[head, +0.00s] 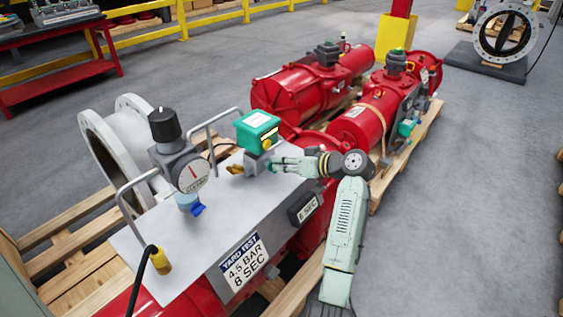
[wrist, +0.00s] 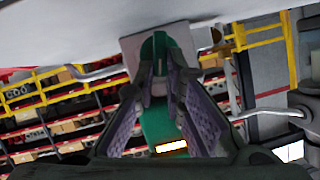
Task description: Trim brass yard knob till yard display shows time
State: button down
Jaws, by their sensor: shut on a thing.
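My gripper (head: 275,165) reaches in from the right to the small valve block under a green box (head: 258,128) on the grey panel. Its fingers are closed at the valve's side; the brass yard knob itself is mostly hidden between the tips. In the wrist view the fingertips (wrist: 160,70) converge against a grey block (wrist: 140,50). A brass fitting (head: 235,169) sticks out on the valve's left. The yard display (head: 304,208) on the panel's front edge shows a small figure before SEC, perhaps 1. The yard test plate (head: 243,262) reads 4.5 BAR, 8 SEC.
A dial gauge (head: 190,173) with a black-capped regulator (head: 165,125) and a blue handle (head: 198,209) stand left of the valve. Bent metal handles (head: 132,190) rise from the panel. Red actuators (head: 300,92) lie on pallets behind. Floor is clear at right.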

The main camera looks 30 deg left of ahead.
jog(key=m+g, duration=0.2)
jog(key=m, duration=0.1)
jog(key=w+m+y, duration=0.1)
jog(key=shift+w+f+m+g, duration=0.1)
jog(key=shift+f+m+g, duration=0.2)
jog(key=shift+f+g, duration=0.1)
jog(key=m, duration=0.1)
jog(key=m+g+y, duration=0.1)
jog(key=shift+w+f+m, duration=0.2)
jog(key=shift+f+m, duration=0.05)
jog(key=shift+m, duration=0.15)
jog(key=shift+w+d+f+m+g+y, duration=0.1)
jog(key=shift+f+m+g+y, duration=0.15)
jog(key=shift+m, duration=0.4)
jog(key=shift+f+m+g+y, duration=0.15)
jog(key=shift+m+y, duration=0.2)
jog(key=shift+m, duration=0.3)
jog(key=c, duration=1.7)
grip_release()
jog(key=shift+o, duration=0.2)
jog(key=v, duration=1.2)
